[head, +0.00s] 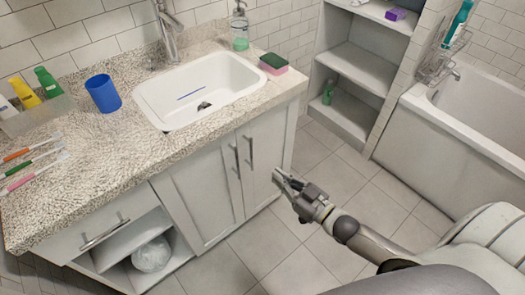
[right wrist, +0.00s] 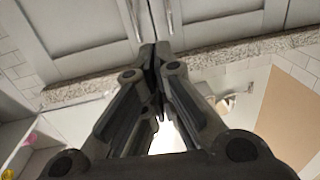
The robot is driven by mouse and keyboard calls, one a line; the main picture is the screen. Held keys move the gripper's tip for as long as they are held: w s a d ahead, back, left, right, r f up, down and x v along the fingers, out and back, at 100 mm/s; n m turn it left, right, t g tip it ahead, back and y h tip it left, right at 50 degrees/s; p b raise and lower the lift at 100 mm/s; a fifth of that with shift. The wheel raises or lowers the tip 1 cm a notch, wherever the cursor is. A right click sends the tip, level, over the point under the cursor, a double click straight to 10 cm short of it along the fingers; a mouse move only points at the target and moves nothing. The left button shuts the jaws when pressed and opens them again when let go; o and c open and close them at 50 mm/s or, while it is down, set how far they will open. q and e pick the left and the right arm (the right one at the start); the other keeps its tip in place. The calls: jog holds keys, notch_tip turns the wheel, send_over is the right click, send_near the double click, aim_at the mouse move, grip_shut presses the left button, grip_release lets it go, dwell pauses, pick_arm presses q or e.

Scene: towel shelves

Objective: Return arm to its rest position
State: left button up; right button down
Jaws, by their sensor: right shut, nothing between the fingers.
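My right gripper (head: 282,178) is in front of the vanity cabinet's right door in the head view, above the floor. In the right wrist view its fingers (right wrist: 154,50) are shut with nothing between them, and the cabinet doors (right wrist: 85,35) and counter edge lie beyond the fingertips. I cannot tell whether the fingertips touch the door. My right arm (head: 365,238) reaches in from the lower right. My left gripper is not in view.
A granite counter (head: 110,160) with a white sink (head: 165,108) and a blue cup (head: 103,93) fills the left. Open shelves (head: 357,68) and a bathtub (head: 440,140) stand at the right. The tiled floor (head: 335,170) between is clear.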

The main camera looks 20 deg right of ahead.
jog(key=s+d+f+m+g+h+p, duration=0.1)
jog(key=s+d+f+g+h, duration=0.15)
jog(key=f, duration=0.55)
jog(key=s+d+f+g+h, duration=0.15)
jog(key=s+f, duration=0.25)
jog(key=f, duration=0.4)
jog(key=s+d+f+m+g+h+p, duration=0.1)
jog(key=s+f+g, duration=0.15)
jog(key=f, duration=0.55)
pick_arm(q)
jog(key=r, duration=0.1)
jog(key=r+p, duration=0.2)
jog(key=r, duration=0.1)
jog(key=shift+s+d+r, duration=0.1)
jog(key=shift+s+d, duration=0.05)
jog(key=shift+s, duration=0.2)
pick_arm(e)
jog(key=s+a+f+g, duration=0.2)
jog(key=s+f, duration=0.3)
jog(key=s, duration=0.4)
jog(key=s+a+f+g+h, duration=0.1)
jog(key=s+f+g, duration=0.3)
jog(key=s, duration=0.6)
jog(key=s+a+f+g, duration=0.2)
jog(key=s+f, duration=0.4)
jog(key=s, duration=0.4)
jog(key=shift+a+g+h, duration=0.3)
jog(key=shift+g+h, duration=0.1)
jog(key=shift+g, duration=0.15)
jog(key=shift+s+f, duration=0.1)
